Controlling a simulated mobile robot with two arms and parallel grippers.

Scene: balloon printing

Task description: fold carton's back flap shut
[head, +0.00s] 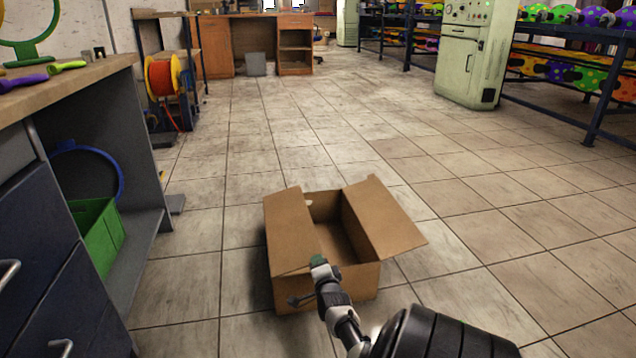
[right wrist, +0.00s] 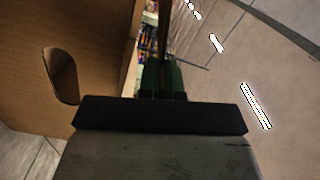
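The open brown carton (head: 325,285) stands on the floor tiles. Its right flap (head: 385,220) spreads out to the right, and its left flap (head: 291,235) lies along the left side. The inner back wall (head: 326,207) shows, but I cannot make out a separate raised back flap. My right gripper (head: 318,263), with green fingertips, is at the carton's near edge. In the right wrist view its fingers (right wrist: 164,80) are close together beside brown cardboard (right wrist: 100,60) with an oval hand hole. My left gripper is out of view.
A workbench with dark drawers (head: 60,270) stands at the left, with a green bin (head: 97,235) under it. A pale green cabinet (head: 475,60) and racks of balloons stand at the back right. The floor around the carton is clear.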

